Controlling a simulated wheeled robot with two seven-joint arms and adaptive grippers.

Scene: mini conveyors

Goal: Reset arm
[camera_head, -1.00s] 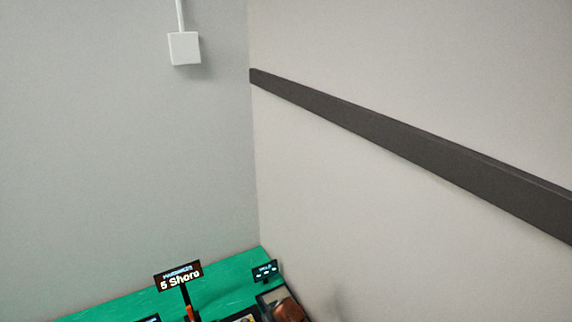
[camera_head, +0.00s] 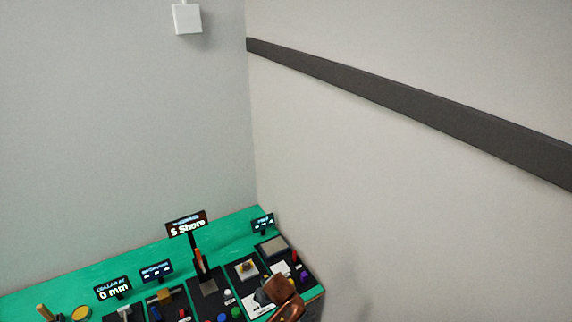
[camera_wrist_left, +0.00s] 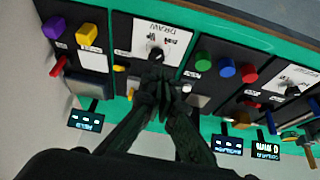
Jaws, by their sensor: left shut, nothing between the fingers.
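My left gripper (camera_wrist_left: 156,58) is dark and shut, with nothing between its fingers. In the left wrist view its tips overlap a white card marked DRAW (camera_wrist_left: 177,42); I cannot tell whether they touch it. My right gripper is in neither view.
Black mini conveyor panels line the table with coloured knobs, including a purple one (camera_wrist_left: 54,28) and a blue one (camera_wrist_left: 227,67). Small display signs, one reading "5 Shore" (camera_head: 187,224), stand behind them. Grey walls (camera_head: 120,130) close the corner; a dark rail (camera_head: 400,100) crosses the right wall.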

